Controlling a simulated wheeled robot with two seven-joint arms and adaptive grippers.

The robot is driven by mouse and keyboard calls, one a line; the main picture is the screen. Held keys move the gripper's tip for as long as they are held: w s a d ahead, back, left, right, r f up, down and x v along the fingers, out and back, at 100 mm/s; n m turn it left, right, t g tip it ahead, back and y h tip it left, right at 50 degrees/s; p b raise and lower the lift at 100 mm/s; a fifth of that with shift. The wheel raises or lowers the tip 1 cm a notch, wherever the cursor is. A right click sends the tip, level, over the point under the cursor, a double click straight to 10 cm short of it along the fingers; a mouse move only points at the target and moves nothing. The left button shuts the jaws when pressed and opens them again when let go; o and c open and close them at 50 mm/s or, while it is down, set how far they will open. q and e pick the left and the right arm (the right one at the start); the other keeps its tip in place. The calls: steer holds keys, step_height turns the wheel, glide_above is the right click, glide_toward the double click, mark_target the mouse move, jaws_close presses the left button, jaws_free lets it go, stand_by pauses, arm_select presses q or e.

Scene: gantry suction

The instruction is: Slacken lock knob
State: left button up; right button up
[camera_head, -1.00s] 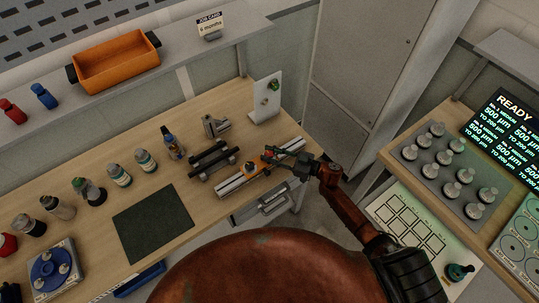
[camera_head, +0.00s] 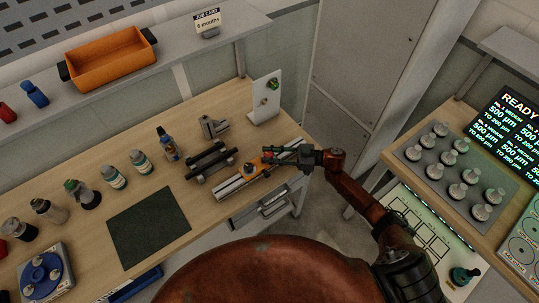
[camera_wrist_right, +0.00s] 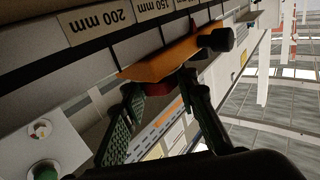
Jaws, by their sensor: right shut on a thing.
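A silver rail (camera_head: 232,187) lies along the bench's front edge and carries an orange carriage (camera_head: 260,165). In the wrist view the carriage (camera_wrist_right: 165,64) sits on the rail beside the 200 mm and 150 mm labels. A black knob (camera_wrist_right: 218,40) sticks out at the carriage's right end. My right gripper (camera_head: 271,153) is at the carriage. In the wrist view its fingers (camera_wrist_right: 160,84) close around a small red knob (camera_wrist_right: 157,88) beside the carriage, partly hidden by the fingers. My left gripper is not in view.
A dark cradle (camera_head: 210,162) and a grey clamp-like block (camera_head: 213,127) stand behind the rail. An upright white plate (camera_head: 265,97) stands at the bench's back right. A dark green mat (camera_head: 150,228) and several bottles lie to the left. A floor gap separates the right bench.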

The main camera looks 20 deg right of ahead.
steer(key=o, duration=1.2)
steer(key=shift+c, duration=0.2)
steer(key=v, duration=1.2)
steer(key=shift+s, duration=0.1)
